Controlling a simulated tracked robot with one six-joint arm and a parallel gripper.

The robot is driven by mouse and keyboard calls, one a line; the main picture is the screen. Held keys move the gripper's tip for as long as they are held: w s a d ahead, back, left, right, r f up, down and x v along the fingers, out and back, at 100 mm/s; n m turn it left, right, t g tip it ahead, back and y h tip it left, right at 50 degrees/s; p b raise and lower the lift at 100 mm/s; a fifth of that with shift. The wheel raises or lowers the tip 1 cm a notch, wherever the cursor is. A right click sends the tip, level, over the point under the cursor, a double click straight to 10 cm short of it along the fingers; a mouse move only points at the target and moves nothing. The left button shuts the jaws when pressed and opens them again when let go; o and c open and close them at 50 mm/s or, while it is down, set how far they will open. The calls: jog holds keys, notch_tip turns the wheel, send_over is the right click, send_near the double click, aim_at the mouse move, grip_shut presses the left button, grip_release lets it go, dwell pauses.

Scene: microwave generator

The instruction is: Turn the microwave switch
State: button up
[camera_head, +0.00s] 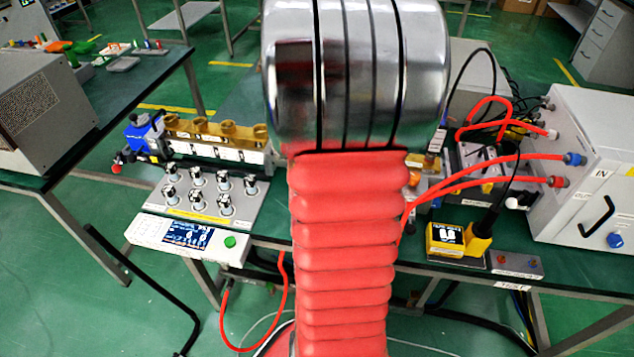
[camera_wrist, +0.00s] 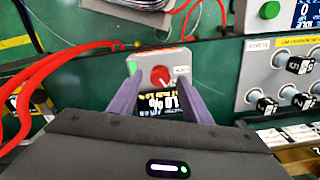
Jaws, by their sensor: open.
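A small box (camera_wrist: 176,57) with a red round knob (camera_wrist: 160,75), a green button (camera_wrist: 132,68) and a lit display (camera_wrist: 158,104) shows in the middle of the wrist view. The knob appears to be the microwave switch, though the label beside it is too small to read. My gripper (camera_wrist: 161,66) is open, with one dark finger on each side of the knob. The knob sits between the fingers, and I cannot tell whether either touches it. In the head view, my own arm covers the middle of the bench, and neither the knob nor my gripper shows.
A plate with several black knobs (camera_head: 207,193) and a white display box (camera_head: 188,240) stand left of my arm. A white cabinet (camera_head: 590,165) and a yellow meter (camera_head: 459,241) are on the right. Red hoses (camera_wrist: 60,75) run close by my gripper's left side.

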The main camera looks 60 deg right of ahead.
notch_tip(320, 180, up, 12)
jog(key=shift+f, duration=0.2)
dwell(0.9)
jog(key=w+a+r+n+t, duration=0.1)
jog(key=a+r+n, duration=0.3)
jog(key=a+n, duration=0.4)
jog(key=w+a+r+n+t, duration=0.2)
jog(key=a+n, duration=0.6)
jog(key=a, duration=1.5)
jog(key=r+t, duration=0.1)
jog(key=t, duration=0.1)
jog(key=shift+a+r+n+t, duration=0.15)
jog(key=shift+r+n+t, duration=0.15)
jog(key=shift+r, duration=0.1)
